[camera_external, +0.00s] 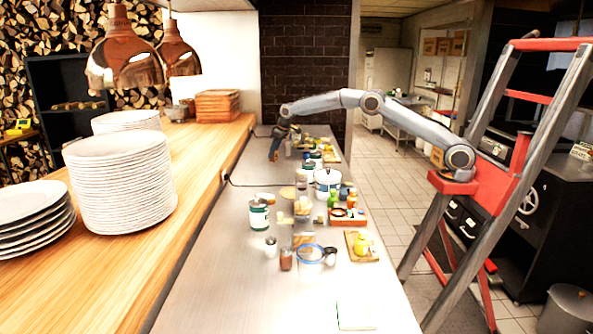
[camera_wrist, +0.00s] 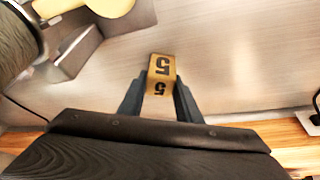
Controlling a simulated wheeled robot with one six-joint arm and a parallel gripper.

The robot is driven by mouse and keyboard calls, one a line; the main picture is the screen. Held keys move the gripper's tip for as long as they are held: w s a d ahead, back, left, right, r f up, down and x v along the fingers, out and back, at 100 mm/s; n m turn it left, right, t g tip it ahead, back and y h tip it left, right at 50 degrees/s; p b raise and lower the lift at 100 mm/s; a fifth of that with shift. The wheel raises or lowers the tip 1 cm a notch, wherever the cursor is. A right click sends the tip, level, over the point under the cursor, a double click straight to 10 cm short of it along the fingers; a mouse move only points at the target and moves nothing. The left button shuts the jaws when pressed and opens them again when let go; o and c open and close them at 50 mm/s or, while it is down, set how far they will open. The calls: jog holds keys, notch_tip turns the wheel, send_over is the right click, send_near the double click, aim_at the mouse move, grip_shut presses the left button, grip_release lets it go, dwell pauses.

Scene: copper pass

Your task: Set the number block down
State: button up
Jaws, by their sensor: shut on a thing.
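The number block (camera_wrist: 161,68) is yellow with a black 5 on the faces that show in the wrist view. My gripper (camera_wrist: 160,85) is shut on it, with one dark finger on each side. The steel counter lies behind the block in that view; I cannot tell whether the block touches it. In the external view my gripper (camera_external: 274,155) points down over the far left part of the steel counter (camera_external: 215,275).
In the wrist view a grey box-like holder (camera_wrist: 76,50) and a large round container (camera_wrist: 18,42) stand at upper left. A dark object with a cable (camera_wrist: 314,112) is at the right edge. Bare counter lies right of the block. Jars and tins crowd the counter's middle.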

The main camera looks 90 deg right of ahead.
jog(key=shift+f, duration=0.2)
jog(key=o, duration=1)
jog(key=shift+r, duration=0.1)
jog(key=shift+r, duration=0.2)
jog(key=b+v, duration=0.2)
jog(key=v, duration=1)
jog(key=shift+f, duration=0.1)
